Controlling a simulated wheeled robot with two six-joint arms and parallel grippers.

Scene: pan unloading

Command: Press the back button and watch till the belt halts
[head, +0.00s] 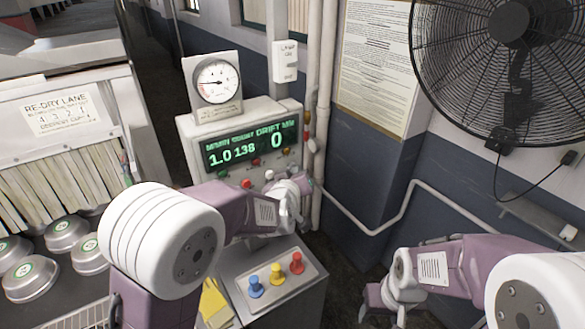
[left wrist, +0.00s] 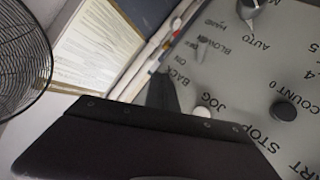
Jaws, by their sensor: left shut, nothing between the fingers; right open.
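The control panel (head: 186,130) stands upright at centre with a green-lit display (head: 250,144) reading 1.0, 138 and drift 0. In the left wrist view its tilted face (left wrist: 235,75) carries the labels BACK, JOG, STOP and COUNT. A pale round button (left wrist: 203,110) lies near JOG and BACK, beside the dark gripper body; which label it belongs to is unclear. My left gripper (head: 297,194) is shut and empty at the panel's lower right. Whether it touches a button is hidden. My right gripper (head: 385,301) is open and empty at lower right. No belt is clearly visible.
A console with blue, yellow and red knobs (head: 276,273) stands below my left gripper. Lidded round pans (head: 66,234) and a re-dry lane rack (head: 60,112) are at left. A wall fan (head: 515,70) and a white pipe (head: 440,195) are at right.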

